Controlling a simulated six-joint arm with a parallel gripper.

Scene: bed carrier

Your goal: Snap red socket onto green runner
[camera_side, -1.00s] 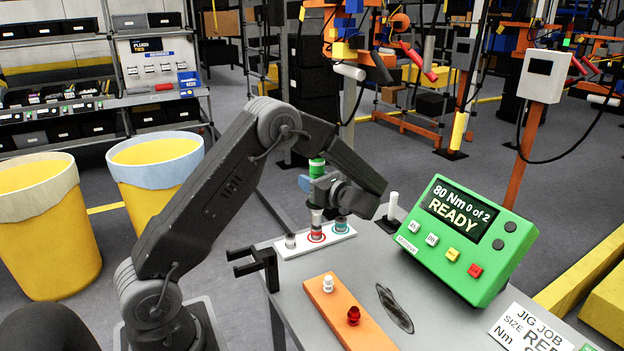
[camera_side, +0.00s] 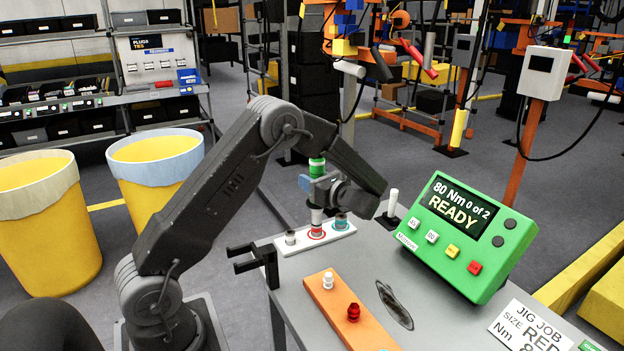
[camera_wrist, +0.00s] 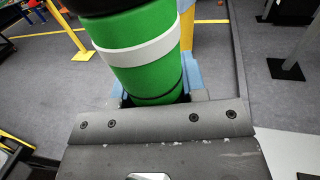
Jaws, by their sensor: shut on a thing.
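The green runner (camera_side: 317,168) stands upright in my gripper (camera_side: 318,187), which is shut around its body. Its green barrel with a white band also shows in the wrist view (camera_wrist: 145,55). The runner's grey lower end (camera_side: 316,214) is over the red-ringed place (camera_side: 316,233) on the white socket board (camera_side: 285,249). The red socket there is hard to tell apart from the runner's tip, and I cannot tell whether they are joined. A teal-ringed socket (camera_side: 341,221) stands close on the right and a grey socket (camera_side: 290,237) on the left.
An orange board (camera_side: 330,300) with a white fitting (camera_side: 328,280) and a red fitting (camera_side: 353,312) lies nearer the camera. A black forked bracket (camera_side: 262,262) stands at the table's left edge. A green controller (camera_side: 455,235) reads "80 Nm 0 of 2 READY".

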